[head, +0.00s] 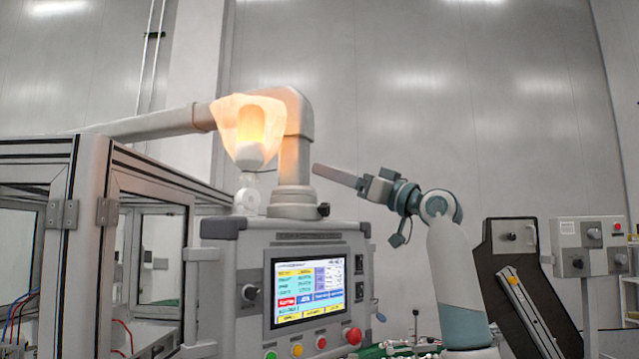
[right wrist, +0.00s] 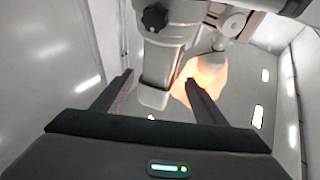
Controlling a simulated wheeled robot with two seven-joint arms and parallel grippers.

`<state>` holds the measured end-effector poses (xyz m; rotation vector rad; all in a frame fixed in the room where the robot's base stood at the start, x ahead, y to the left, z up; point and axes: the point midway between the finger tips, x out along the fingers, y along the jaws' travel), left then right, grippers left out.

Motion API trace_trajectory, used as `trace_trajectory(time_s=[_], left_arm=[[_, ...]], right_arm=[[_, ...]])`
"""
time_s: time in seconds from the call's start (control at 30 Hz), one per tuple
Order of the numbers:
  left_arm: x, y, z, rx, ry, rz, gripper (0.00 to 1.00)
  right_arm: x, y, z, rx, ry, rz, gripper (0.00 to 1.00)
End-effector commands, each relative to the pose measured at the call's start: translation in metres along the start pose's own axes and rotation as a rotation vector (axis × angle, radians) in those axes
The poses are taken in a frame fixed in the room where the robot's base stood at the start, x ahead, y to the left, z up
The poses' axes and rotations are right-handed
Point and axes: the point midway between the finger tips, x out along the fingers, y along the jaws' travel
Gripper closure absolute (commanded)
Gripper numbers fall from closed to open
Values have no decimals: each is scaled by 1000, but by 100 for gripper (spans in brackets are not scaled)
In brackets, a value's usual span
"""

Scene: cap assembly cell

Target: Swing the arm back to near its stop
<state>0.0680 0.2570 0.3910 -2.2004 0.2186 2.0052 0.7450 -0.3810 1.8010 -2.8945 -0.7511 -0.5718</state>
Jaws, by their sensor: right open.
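The beige support arm (head: 165,125) runs in from the left and bends down at its elbow onto the grey control panel box (head: 310,238), which has a lit screen. A glowing orange lamp (head: 250,125) stands in front of the arm's elbow. My right gripper (head: 316,170) comes in from the right, its fingers pointing left at the arm's vertical post. In the right wrist view my right gripper (right wrist: 160,80) is open, with the beige post (right wrist: 162,65) showing between its two fingers. I cannot tell whether they touch it. My left gripper is not in view.
A framed glass enclosure (head: 90,215) fills the left. A dark slanted panel (head: 515,285) and a grey switch box (head: 590,245) stand at the right. Green parts and cables lie low near the panel. The upper space before the wall is clear.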

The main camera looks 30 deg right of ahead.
Motion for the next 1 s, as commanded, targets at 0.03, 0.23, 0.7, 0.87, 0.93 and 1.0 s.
trace_trajectory(time_s=[0.03,0.23,0.7,0.87,0.93,1.0], left_arm=[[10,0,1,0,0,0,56],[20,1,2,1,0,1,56],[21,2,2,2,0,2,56],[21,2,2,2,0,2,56],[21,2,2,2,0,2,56],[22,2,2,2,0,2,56]], right_arm=[[-11,0,4,-2,1,2,34],[-33,0,2,-1,0,1,34],[-39,0,0,1,0,1,44],[-39,0,0,1,0,1,82],[-39,0,0,3,3,0,99],[-37,-2,-1,8,14,-2,100]])
